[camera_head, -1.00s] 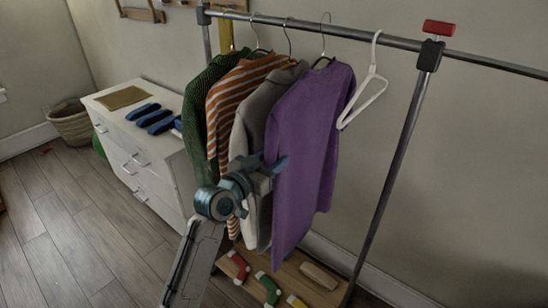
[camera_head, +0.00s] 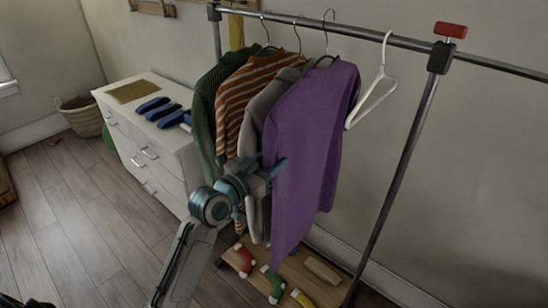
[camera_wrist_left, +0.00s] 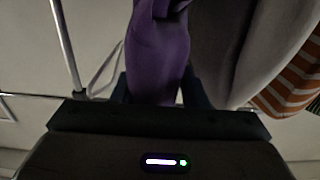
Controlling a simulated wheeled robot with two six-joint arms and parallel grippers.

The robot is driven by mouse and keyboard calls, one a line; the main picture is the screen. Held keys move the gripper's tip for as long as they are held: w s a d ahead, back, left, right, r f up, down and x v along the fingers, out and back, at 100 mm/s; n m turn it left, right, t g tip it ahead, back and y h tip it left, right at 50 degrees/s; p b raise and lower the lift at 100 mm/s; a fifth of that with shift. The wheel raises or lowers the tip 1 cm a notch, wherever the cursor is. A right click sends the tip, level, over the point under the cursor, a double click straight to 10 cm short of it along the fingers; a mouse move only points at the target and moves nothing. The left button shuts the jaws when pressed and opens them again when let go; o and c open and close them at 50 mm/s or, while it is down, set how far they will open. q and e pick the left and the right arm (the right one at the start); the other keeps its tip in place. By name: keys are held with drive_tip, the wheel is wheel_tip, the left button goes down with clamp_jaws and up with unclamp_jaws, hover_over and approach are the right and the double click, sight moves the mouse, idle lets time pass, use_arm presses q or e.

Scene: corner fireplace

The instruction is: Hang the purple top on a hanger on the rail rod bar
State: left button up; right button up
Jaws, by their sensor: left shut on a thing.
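The purple top (camera_head: 309,140) hangs upright on a dark-hooked hanger (camera_head: 329,35) at the rail rod bar (camera_head: 400,41). The hook's curve stands higher than the bar in the head view; I cannot tell whether it rests on the bar. My left gripper (camera_head: 274,168) is shut on the left edge of the purple top, about halfway down. In the left wrist view the purple cloth (camera_wrist_left: 157,55) lies between the two fingers. My right gripper is not in view.
Grey, orange-striped (camera_head: 240,95) and green garments hang close on the left. An empty white hanger (camera_head: 374,92) hangs on the right, before the upright post (camera_head: 405,160). Stockings (camera_head: 272,284) lie on the low wooden shelf. A white dresser (camera_head: 150,145) stands behind left.

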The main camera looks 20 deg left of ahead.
use_arm(q)
drive_tip(key=shift+p+v, duration=0.6)
drive_tip(key=shift+v, duration=2.1)
